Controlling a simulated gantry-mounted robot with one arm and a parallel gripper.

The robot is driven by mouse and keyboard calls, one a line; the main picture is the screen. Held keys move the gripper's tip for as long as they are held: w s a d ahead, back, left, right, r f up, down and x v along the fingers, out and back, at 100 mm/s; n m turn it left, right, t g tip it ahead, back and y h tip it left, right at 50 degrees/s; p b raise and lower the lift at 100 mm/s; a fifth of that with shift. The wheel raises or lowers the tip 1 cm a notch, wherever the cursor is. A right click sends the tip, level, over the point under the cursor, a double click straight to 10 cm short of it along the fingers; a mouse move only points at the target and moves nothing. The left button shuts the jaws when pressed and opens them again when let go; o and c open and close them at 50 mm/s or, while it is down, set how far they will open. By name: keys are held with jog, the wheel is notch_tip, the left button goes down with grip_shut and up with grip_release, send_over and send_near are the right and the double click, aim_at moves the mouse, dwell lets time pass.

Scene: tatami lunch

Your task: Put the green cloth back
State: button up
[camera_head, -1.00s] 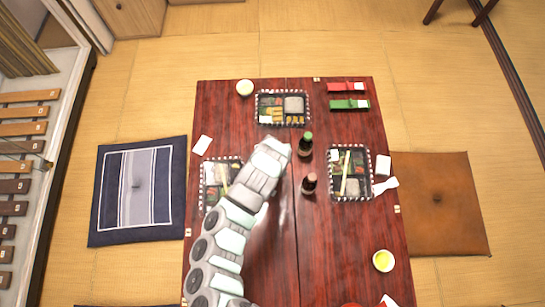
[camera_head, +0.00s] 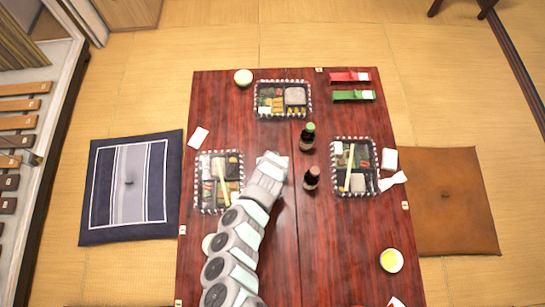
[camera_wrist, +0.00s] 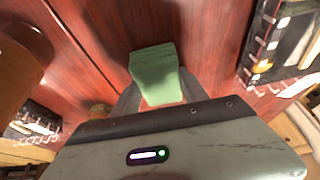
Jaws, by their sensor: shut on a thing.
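The green cloth (camera_wrist: 154,72) shows in the wrist view as a pale green folded piece between the fingers of my gripper (camera_wrist: 157,98). My gripper is shut on it, with the dark red table top behind. In the head view the end of my arm is over the middle of the table, just right of the left bento tray; the fingers and the cloth are hidden there.
Bento trays lie at the left (camera_head: 197,205), back (camera_head: 257,100) and right (camera_head: 334,170) of the table (camera_head: 335,250). Two bottles (camera_head: 307,140) (camera_head: 311,180) stand close right of my arm. Red (camera_head: 350,77) and green (camera_head: 350,96) packets lie back right. Cups (camera_head: 243,77) (camera_head: 391,260) stand near edges.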

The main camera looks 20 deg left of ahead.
jog(key=shift+w+f, duration=0.1)
jog(key=shift+f, duration=0.05)
jog(key=o, duration=1.4)
jog(key=shift+o, duration=0.2)
